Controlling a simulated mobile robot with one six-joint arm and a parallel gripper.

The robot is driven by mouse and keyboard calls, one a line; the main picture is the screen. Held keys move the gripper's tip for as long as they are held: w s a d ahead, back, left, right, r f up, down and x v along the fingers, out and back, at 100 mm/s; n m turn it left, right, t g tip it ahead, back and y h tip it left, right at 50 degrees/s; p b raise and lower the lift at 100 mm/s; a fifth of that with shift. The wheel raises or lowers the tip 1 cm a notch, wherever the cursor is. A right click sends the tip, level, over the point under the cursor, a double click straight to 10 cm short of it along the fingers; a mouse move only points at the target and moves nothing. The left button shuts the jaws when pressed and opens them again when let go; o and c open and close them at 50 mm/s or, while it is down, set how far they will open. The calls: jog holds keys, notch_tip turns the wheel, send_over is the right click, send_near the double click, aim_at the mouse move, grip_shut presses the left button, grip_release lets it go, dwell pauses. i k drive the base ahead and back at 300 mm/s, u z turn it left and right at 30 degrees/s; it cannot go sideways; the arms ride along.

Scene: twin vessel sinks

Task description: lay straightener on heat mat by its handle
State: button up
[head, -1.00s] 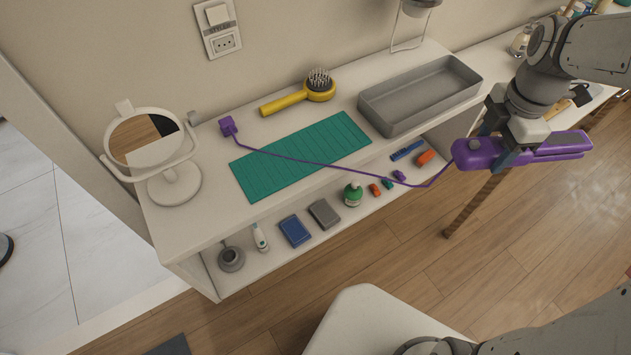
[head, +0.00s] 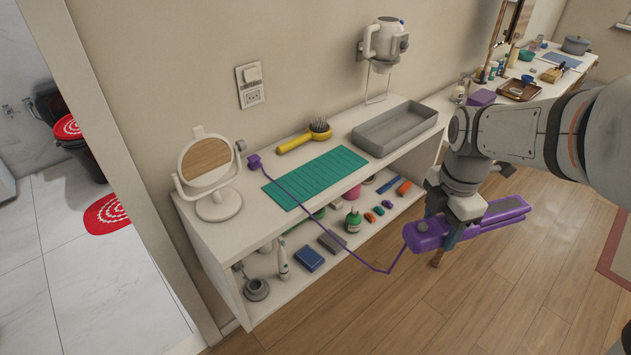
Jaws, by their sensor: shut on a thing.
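The purple straightener (head: 487,219) is in my gripper (head: 452,232), at the right in the head view. My gripper is shut on its body, near the rounded end where the cord leaves. It hangs in the air over the floor, in front of the counter and apart from it. Its purple cord (head: 310,203) runs back across the counter to a purple plug block (head: 254,161). The green heat mat (head: 315,177) lies flat on the counter top, bare except for the cord at its edge. The mat is to the left of my gripper.
On the white counter (head: 238,237) stand a round mirror (head: 207,170) at the left, a yellow hairbrush (head: 297,142) behind the mat and a grey tray (head: 396,129) to its right. Several small things sit on the shelf below. Wooden floor in front is clear.

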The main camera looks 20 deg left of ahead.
aim_at(317, 174)
jog(key=u, duration=1.05)
jog(key=i, duration=1)
